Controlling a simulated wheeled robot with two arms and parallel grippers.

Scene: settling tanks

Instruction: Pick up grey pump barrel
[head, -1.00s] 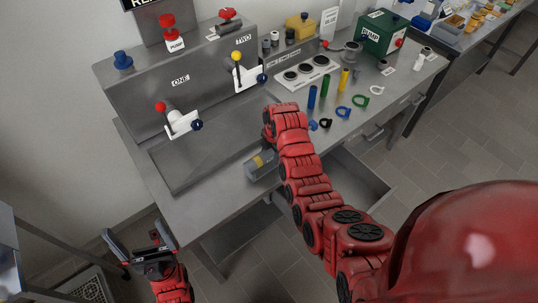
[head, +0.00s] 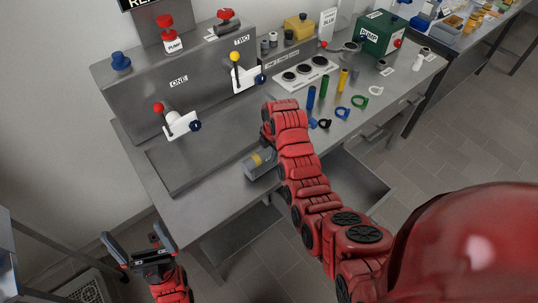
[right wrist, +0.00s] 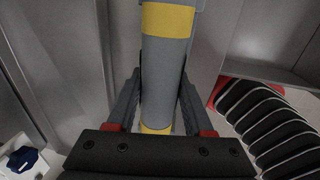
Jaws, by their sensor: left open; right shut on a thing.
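The grey pump barrel (head: 256,166) with yellow bands is at the front part of the steel bench, below and left of my right forearm. In the right wrist view the barrel (right wrist: 166,65) runs up between the fingers of my right gripper (right wrist: 160,90), which is shut on it. Part of the barrel and most of the right gripper are hidden by my arm in the head view. I cannot tell whether the barrel touches the bench. My left gripper (head: 132,233) is open and empty, off the bench's front left corner.
Valve levers (head: 180,122) stand on the panel behind. Blue, green and yellow cylinders (head: 323,92) and several clamp rings (head: 343,112) stand right of my arm. A green pump box (head: 382,35) is at the back right. An open drawer (head: 355,190) juts out in front.

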